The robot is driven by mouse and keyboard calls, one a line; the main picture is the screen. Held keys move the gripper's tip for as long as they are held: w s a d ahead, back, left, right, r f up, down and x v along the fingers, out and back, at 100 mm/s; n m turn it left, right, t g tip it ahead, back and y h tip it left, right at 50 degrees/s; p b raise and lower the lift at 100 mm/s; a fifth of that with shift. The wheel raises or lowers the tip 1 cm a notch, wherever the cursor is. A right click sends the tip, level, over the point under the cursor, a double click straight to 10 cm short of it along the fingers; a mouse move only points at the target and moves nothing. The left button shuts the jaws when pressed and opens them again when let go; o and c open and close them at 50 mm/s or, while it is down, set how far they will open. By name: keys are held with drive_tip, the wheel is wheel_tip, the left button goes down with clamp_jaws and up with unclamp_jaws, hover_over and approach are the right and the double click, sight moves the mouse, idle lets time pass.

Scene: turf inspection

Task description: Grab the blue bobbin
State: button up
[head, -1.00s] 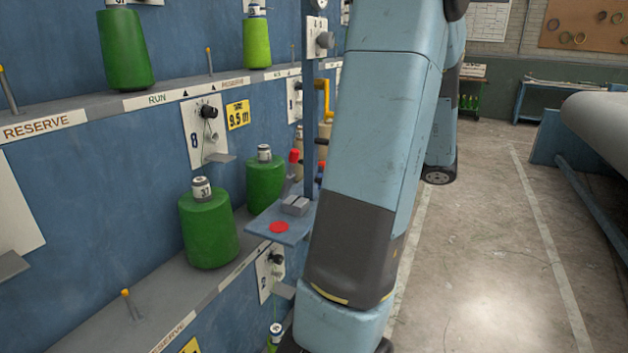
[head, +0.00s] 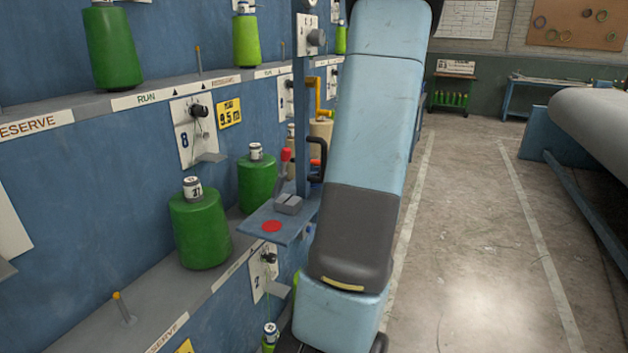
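On the upper shelf stand a dark green bobbin (head: 113,50) and a lighter green bobbin (head: 246,41). A small part of a green bobbin (head: 270,338) shows low at the bottom edge. My arm runs down the middle of the picture and hides part of the rack. My gripper is below the frame and does not show.
A blue bracket plate with a red disc (head: 271,226) and a red-knobbed lever (head: 285,156) juts out left of my arm. Clear floor (head: 470,230) lies right of my arm, before a large roller (head: 590,125).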

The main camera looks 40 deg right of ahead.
drive_tip(key=shift+w+a+f, duration=0.1)
drive_tip(key=shift+w+f, duration=0.1)
drive_tip(key=shift+w, duration=0.2)
drive_tip(key=c, duration=1)
